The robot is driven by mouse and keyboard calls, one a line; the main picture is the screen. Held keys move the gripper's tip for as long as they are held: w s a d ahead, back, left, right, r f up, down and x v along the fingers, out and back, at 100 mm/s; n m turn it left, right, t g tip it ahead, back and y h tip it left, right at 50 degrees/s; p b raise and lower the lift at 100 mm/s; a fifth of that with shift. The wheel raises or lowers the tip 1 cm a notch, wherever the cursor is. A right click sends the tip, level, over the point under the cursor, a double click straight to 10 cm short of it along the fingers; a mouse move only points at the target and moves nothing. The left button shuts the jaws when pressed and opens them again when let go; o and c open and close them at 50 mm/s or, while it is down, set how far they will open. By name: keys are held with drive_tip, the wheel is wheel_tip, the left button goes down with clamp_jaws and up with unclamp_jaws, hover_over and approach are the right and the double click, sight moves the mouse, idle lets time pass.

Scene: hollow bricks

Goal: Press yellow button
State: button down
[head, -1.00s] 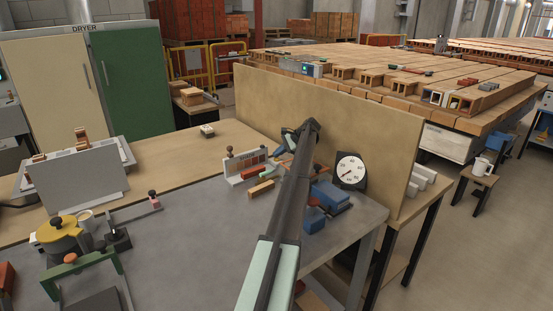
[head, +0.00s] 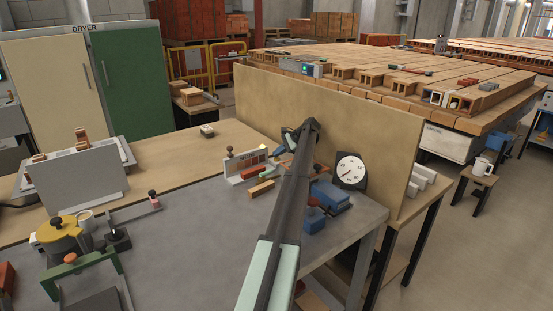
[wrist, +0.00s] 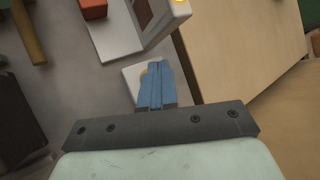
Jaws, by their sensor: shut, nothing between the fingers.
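My gripper (wrist: 157,68) shows in the wrist view with its blue fingers shut together and nothing held.
A white rack (head: 236,174) with red pieces stands just left of the arm. A dial (head: 350,171) and blue blocks (head: 330,197) are on the right. The tan partition (head: 390,150) rises close behind the gripper. The grey table's middle (head: 200,240) is clear.

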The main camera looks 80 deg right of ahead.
drive_tip(key=shift+r, duration=3.05)
